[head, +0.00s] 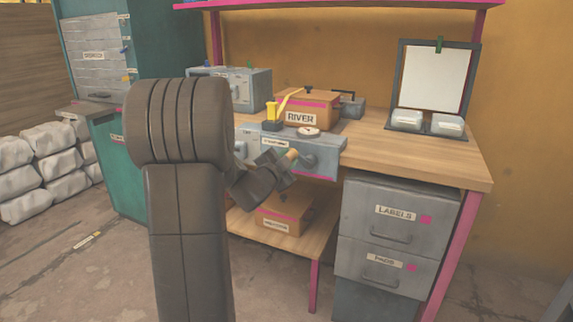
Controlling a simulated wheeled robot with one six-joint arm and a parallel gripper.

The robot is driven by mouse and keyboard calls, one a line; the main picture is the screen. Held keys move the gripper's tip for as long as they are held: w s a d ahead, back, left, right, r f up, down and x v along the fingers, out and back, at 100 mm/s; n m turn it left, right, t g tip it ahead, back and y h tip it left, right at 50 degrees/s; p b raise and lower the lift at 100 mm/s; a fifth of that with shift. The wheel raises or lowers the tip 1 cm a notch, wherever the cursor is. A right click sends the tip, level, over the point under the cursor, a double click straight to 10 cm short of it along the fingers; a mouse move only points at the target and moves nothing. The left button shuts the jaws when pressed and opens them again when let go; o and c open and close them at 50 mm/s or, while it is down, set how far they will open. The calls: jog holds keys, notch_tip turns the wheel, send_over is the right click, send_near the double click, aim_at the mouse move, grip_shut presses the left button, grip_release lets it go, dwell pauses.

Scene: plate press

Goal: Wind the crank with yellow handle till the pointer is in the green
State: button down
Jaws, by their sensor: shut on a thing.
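The grey press unit (325,147) is set at the front edge of the bench. A grey round crank hub (308,160) is on its front face. A small tan-yellow handle (291,154) shows at the jaws of my gripper (285,165), left of the hub. My gripper is shut on this handle and partly hides it and the crank arm. A round pale dial (308,131) lies on top of the unit. Its pointer and any green zone are too small to read.
An orange box labelled RIVER (302,118) and a yellow upright piece on a black base (272,112) stand behind the unit. A framed white board (436,80) is at right. Grey drawers (400,194) are below right. The right benchtop (440,160) is clear.

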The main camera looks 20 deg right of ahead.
jog(key=shift+r, duration=0.1)
dwell(0.4)
jog(key=c, duration=1.1)
grip_release()
jog(key=p+v, duration=0.1)
jog(key=v, duration=1.2)
jog(key=shift+s+a+p, duration=0.25)
jog(key=shift+a+p, duration=0.1)
jog(key=shift+d, duration=0.1)
